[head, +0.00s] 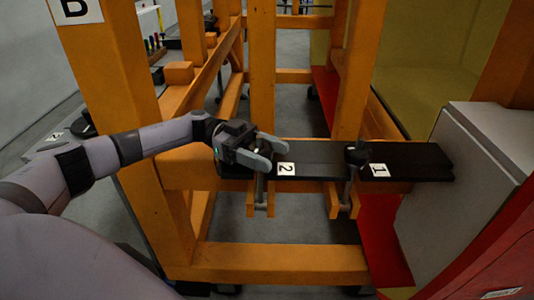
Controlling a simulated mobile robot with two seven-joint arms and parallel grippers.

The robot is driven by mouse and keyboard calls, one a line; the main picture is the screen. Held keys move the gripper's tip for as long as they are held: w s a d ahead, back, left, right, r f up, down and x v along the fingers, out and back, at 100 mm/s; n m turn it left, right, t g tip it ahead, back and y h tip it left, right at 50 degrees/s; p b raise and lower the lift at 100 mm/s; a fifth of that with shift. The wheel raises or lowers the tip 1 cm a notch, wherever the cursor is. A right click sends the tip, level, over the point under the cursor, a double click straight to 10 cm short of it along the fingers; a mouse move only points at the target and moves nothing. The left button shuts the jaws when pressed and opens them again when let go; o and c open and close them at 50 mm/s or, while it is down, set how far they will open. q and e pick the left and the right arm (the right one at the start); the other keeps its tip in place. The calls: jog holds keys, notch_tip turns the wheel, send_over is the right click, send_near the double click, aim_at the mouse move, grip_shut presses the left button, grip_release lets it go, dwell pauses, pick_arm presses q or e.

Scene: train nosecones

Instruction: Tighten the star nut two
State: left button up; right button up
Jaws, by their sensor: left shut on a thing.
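My left gripper (269,154) reaches in from the left over a black plate (320,160). Its grey fingers are shut around star nut two, beside the white label "2" (285,168). The nut is almost wholly hidden by the fingers. A second black star nut (356,154) stands upright on the plate to the right, beside the white label "1" (379,170), with nothing touching it. Clamp parts (261,200) hang below the plate under the gripper. My right gripper is not in view.
An orange wooden frame (110,90) surrounds the plate, with posts close to my left arm and a low beam (270,256) in front. A grey box (465,180) and a red panel (385,240) stand at right. Grey floor shows behind the plate.

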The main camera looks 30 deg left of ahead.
pick_arm(q)
jog(key=o, duration=1)
jog(key=shift+d, duration=0.1)
jog(key=a+b, duration=0.2)
jog(key=a, duration=0.4)
jog(key=shift+a, duration=0.6)
